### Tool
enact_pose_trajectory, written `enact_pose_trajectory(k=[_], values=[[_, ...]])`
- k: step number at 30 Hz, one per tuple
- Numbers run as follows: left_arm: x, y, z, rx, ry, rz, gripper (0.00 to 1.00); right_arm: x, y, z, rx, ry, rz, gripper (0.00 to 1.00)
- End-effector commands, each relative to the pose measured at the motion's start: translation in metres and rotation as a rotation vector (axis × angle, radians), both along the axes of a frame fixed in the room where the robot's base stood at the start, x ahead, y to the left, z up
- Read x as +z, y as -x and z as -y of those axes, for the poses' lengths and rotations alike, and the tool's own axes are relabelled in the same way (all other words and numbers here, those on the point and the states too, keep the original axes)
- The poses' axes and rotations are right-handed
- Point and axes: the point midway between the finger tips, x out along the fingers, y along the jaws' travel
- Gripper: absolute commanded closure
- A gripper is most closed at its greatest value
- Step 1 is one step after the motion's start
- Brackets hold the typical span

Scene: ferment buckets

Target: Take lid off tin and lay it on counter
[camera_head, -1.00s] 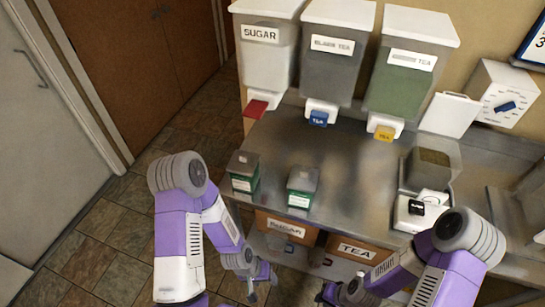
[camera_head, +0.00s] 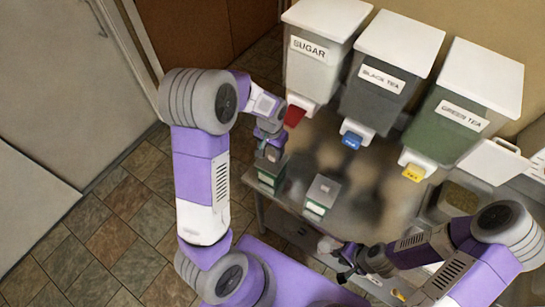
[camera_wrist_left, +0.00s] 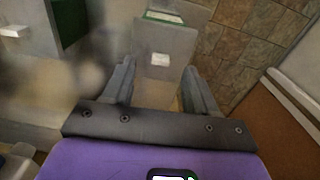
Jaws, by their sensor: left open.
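Two green tins with grey lids stand near the counter's left end: the left tin (camera_head: 268,180) and the right tin (camera_head: 316,208). My left gripper (camera_head: 268,148) is right above the left tin and partly hides its lid. In the left wrist view, that tin's grey lid (camera_wrist_left: 172,38) with its small pale knob (camera_wrist_left: 160,59) lies ahead, between the open fingers (camera_wrist_left: 158,80). I cannot tell whether they touch it. The other green tin (camera_wrist_left: 70,22) shows at upper left. My right gripper (camera_head: 346,268) is by the counter's front edge; its finger gap is unclear.
Dispensers for sugar (camera_head: 318,60), black tea (camera_head: 382,78) and green tea (camera_head: 462,110) stand behind the tins, their coloured taps overhanging the counter. Bare metal counter (camera_head: 350,180) lies right of the tins. Tiled floor is at left.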

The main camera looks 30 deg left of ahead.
Motion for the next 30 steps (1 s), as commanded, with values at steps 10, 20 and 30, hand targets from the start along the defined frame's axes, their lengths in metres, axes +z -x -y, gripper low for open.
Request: enact_pose_trajectory(k=[10,20,30], values=[[-0.043,-0.006,-0.003,0.0,0.0,-0.001,0.43,0.007,-0.001,0.0,-0.001,0.0,0.002,0.77],[-0.045,-0.007,-0.003,0.0,0.001,0.001,0.53,0.007,-0.001,0.0,-0.001,0.0,0.002,0.77],[-0.045,-0.007,-0.003,0.0,0.001,0.002,1.0,0.007,-0.001,0.0,-0.001,0.0,0.002,0.77]])
